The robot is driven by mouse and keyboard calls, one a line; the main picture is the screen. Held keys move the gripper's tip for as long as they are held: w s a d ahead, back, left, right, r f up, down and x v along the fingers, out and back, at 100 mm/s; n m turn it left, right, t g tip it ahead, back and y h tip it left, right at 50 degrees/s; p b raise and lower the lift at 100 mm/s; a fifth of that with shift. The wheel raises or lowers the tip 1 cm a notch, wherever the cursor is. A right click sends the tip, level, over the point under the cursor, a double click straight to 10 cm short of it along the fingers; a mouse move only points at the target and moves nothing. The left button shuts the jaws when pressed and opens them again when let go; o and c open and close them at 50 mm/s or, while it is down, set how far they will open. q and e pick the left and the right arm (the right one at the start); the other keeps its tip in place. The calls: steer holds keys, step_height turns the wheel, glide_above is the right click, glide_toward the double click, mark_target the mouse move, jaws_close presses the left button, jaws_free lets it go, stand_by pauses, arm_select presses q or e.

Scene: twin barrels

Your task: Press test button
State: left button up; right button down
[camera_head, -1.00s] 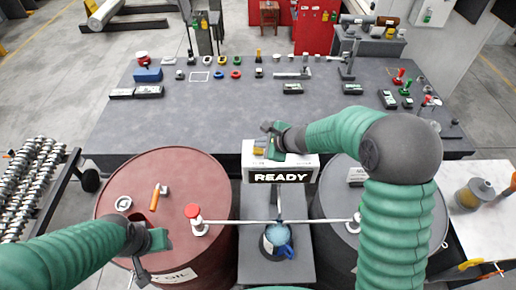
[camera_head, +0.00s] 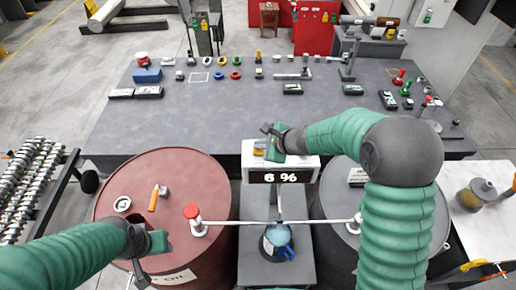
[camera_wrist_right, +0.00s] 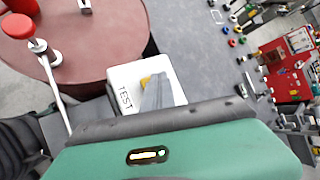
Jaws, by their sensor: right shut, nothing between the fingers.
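The white test box (camera_head: 309,163) stands at the near edge of the grey table, between the two barrels. Its dark display (camera_head: 281,177) reads "6 %". On its top is a yellow button (camera_head: 258,151); the right wrist view shows it (camera_wrist_right: 146,79) beside the word "TEST". My right gripper (camera_head: 267,143) is over the box top. Its fingers (camera_wrist_right: 160,92) are shut with nothing between them, at the button and partly covering it; I cannot tell whether they touch it. My left gripper (camera_head: 142,262) is over the red barrel's near side; its jaw opening is unclear.
The red barrel (camera_head: 170,175) and dark grey barrel (camera_head: 335,205) flank the box. A pipe with a red knob (camera_head: 191,211) spans between them. A blue-handled container (camera_head: 277,240) sits between the barrels. Small items line the table's (camera_head: 190,125) back; its middle is clear.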

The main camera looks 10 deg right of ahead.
mark_target(260, 151)
stand_by(0.4)
steer(key=shift+r+p, duration=0.65)
steer(key=shift+r, duration=0.2)
step_height(260, 151, up, 5)
steer(key=p, duration=0.4)
steer(key=shift+r, duration=0.1)
stand_by(0.4)
